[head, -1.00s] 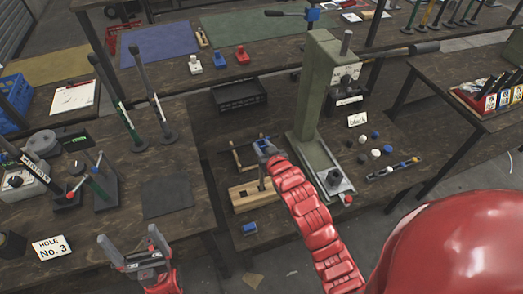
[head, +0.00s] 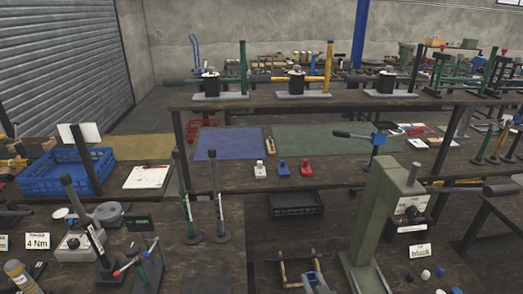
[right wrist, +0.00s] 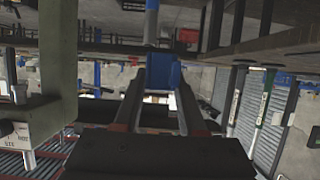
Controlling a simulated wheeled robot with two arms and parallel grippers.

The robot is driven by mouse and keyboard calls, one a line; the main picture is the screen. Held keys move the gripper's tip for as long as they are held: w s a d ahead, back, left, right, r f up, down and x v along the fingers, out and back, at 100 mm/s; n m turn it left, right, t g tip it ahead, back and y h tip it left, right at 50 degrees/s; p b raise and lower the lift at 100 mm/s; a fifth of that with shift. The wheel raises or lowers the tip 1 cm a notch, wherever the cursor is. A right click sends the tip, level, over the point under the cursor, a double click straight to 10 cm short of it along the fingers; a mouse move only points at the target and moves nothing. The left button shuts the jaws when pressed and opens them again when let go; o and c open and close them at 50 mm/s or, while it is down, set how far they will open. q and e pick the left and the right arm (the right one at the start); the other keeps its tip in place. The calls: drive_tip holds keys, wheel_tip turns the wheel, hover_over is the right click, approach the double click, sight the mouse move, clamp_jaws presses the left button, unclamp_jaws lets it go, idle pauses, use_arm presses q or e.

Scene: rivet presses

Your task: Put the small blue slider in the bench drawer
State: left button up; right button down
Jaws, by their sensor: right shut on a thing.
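My right gripper (head: 314,281) shows at the bottom edge of the head view, with only its tip in frame. In the right wrist view, which looks upside down, its two fingers are shut on a small blue block (right wrist: 164,72), which I take to be the blue slider. A grey rod (right wrist: 152,22) lines up with the block; I cannot tell whether they are joined. I cannot make out a bench drawer for sure. My left gripper is out of view.
A black open box (head: 297,203) lies behind a wooden frame (head: 290,268). Upright levers (head: 220,220) and a blue crate (head: 65,172) stand to the left.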

drive_tip(key=s, duration=0.8)
drive_tip(key=shift+a+r+m, duration=0.3)
drive_tip(key=shift+a+r, duration=0.1)
drive_tip(key=shift+r, duration=0.05)
